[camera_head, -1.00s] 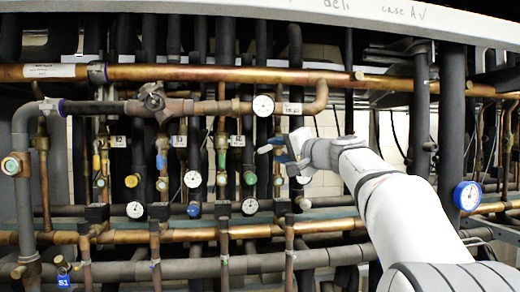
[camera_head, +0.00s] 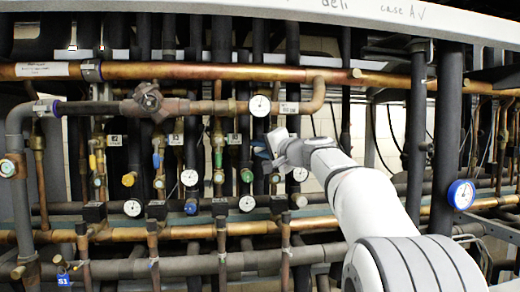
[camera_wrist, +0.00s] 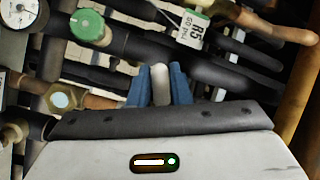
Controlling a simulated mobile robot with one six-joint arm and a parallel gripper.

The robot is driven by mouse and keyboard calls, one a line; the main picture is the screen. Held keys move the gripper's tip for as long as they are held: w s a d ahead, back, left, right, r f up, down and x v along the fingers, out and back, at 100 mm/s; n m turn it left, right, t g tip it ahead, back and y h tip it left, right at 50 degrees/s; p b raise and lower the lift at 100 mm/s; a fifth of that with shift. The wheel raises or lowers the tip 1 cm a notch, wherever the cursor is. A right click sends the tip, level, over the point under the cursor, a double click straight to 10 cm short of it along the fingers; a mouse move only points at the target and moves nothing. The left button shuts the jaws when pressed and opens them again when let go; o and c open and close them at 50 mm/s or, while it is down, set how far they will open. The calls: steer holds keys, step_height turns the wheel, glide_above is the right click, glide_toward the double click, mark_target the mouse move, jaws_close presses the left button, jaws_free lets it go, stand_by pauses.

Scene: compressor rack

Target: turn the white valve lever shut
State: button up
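In the wrist view the white valve lever (camera_wrist: 161,84) stands upright in the picture between the two blue fingers of my gripper (camera_wrist: 160,88). The fingers lie close on both sides of it and leave no clear gap, so my gripper appears shut on it. The lever's base and the valve body are hidden behind the fingers and the gripper housing. In the head view my gripper (camera_head: 262,152) reaches in from the right among the upright pipes, and I cannot make out the lever there.
A green cap (camera_wrist: 87,26) and brass fittings lie left of the fingers in the wrist view. A white-and-green tag (camera_wrist: 190,28) hangs beyond them. In the head view, gauges (camera_head: 260,105) and a copper pipe (camera_head: 230,72) surround the gripper closely. A blue-rimmed gauge (camera_head: 461,194) is at right.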

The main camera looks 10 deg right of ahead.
jaws_close()
steer(key=shift+f+b, duration=0.1)
steer(key=shift+b, duration=0.25)
steer(key=shift+a+m+t+b, duration=0.15)
steer(key=shift+m+t+b, duration=0.25)
steer(key=shift+m+b, duration=0.6)
steer(key=shift+r+m+t+b, duration=0.4)
steer(key=shift+r+m+b, duration=0.2)
steer(key=shift+b, duration=0.6)
steer(key=shift+r+m+t+y, duration=0.3)
steer(key=shift+r+m, duration=0.25)
steer(key=shift+m, duration=0.05)
steer(key=shift+o, duration=2.3)
jaws_free()
